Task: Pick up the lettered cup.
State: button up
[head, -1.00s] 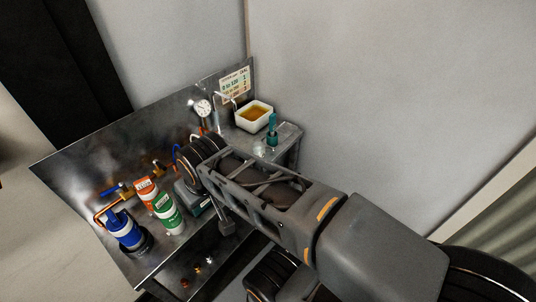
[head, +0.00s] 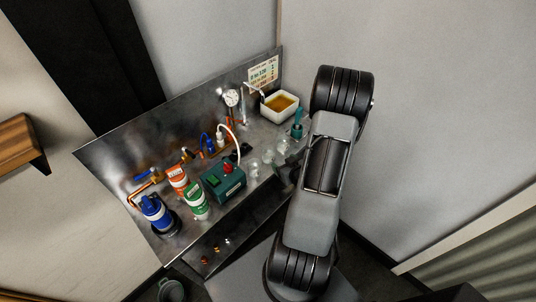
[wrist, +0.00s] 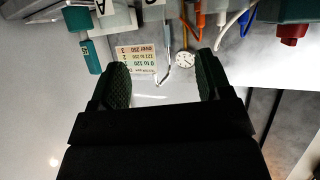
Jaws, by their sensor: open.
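Several small clear cups (head: 267,157) stand in a row on the metal bench, right of the green box, in the head view; no letters are readable on them there. In the wrist view, a letter A shows on a pale shape (wrist: 112,16) at the top edge, with part of another letter to its right. I cannot tell whether these mark the cups. My gripper (wrist: 162,76) is open with nothing between its fingers, and the letters lie beyond its left finger. In the head view my arm stands right of the cups and the fingers cannot be made out.
A teal bottle (head: 297,130) and a white tray of amber liquid (head: 280,104) stand at the bench's right end. A green box (head: 224,181) with a red knob is left of the cups. A gauge (head: 232,98) and number card (head: 263,72) are at the back panel.

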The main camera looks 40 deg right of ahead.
jog(key=b, duration=1.1)
send_near(266, 148)
jog(key=shift+f+t, duration=0.3)
jog(key=shift+f, duration=0.2)
jog(key=shift+p+x, duration=0.65)
jog(key=shift+x, duration=2.5)
jog(key=c, duration=0.7)
jog(key=shift+r, duration=0.2)
